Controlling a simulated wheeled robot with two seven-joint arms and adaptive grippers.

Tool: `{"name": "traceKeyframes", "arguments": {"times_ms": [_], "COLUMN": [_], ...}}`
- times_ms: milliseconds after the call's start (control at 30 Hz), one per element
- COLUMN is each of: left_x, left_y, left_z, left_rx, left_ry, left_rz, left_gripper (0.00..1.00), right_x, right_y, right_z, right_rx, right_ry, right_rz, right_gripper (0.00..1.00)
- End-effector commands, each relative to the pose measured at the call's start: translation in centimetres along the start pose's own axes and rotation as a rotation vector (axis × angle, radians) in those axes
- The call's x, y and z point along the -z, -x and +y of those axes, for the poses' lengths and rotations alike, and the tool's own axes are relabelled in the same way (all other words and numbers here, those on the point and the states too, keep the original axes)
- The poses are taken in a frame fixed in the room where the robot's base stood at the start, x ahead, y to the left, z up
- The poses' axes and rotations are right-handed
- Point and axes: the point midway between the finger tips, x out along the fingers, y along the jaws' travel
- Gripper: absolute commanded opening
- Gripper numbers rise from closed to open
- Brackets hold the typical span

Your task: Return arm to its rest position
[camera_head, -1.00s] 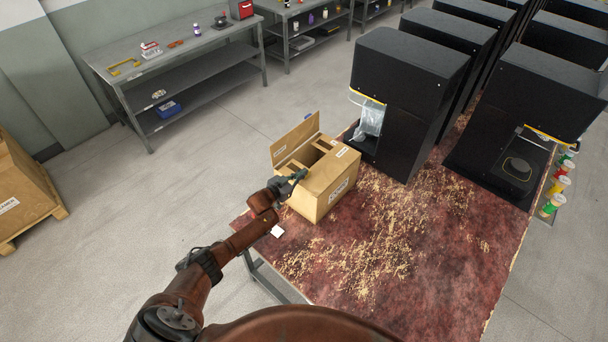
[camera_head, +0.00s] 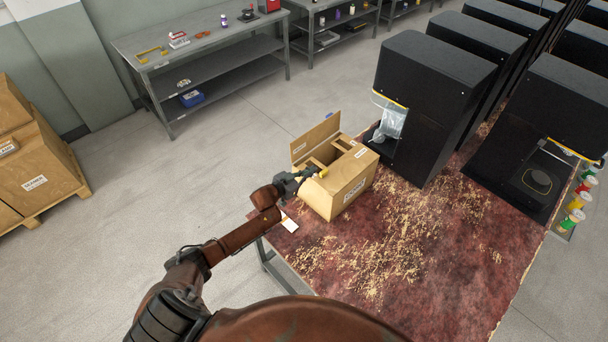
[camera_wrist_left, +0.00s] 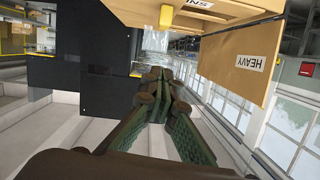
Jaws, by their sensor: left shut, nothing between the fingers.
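My left arm reaches in from the left in the head view. My left gripper (camera_head: 312,174) is shut and empty, at the near left side of an open cardboard box (camera_head: 349,188). In the head view it overlaps the box's near left edge; whether it touches the box I cannot tell. In the left wrist view the closed fingers (camera_wrist_left: 156,78) show in the middle with nothing between them. The box flap with a "HEAVY" label (camera_wrist_left: 238,68) hangs above and to the right of them there. My right gripper is not in view.
The box stands on a reddish table (camera_head: 440,270) strewn with pale shavings. A white card (camera_head: 289,221) lies at its left edge. Black machines (camera_head: 430,105) stand behind and right of the box. A grey workbench (camera_head: 205,45) and a crate (camera_head: 35,165) are farther off. Open floor lies left.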

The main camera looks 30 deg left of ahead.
Motion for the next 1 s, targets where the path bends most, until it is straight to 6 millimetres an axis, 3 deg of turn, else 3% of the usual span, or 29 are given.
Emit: {"name": "traceKeyframes", "arguments": {"times_ms": [233,633,767,833,1000], "left_x": [-0.1,-0.3,-2.5,-4.5,-9.0], "left_y": [3.3,4.2,5.4,7.0,13.8], "left_z": [-0.1,0.3,2.9,5.1,10.0], "left_rx": [0.000,0.001,0.016,0.034,0.098], "left_ry": [0.001,0.004,0.025,0.044,0.093], "left_rz": [0.000,-0.007,-0.071,-0.138,-0.357], "left_gripper": [0.00,0.00,0.00,0.00,0.00], "right_x": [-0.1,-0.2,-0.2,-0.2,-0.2], "right_y": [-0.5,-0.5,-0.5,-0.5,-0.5], "right_z": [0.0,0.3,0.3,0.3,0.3], "right_rx": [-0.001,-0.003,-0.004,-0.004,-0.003], "right_ry": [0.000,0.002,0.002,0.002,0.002], "right_rz": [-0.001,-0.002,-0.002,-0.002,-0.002], "right_gripper": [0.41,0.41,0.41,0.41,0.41]}}
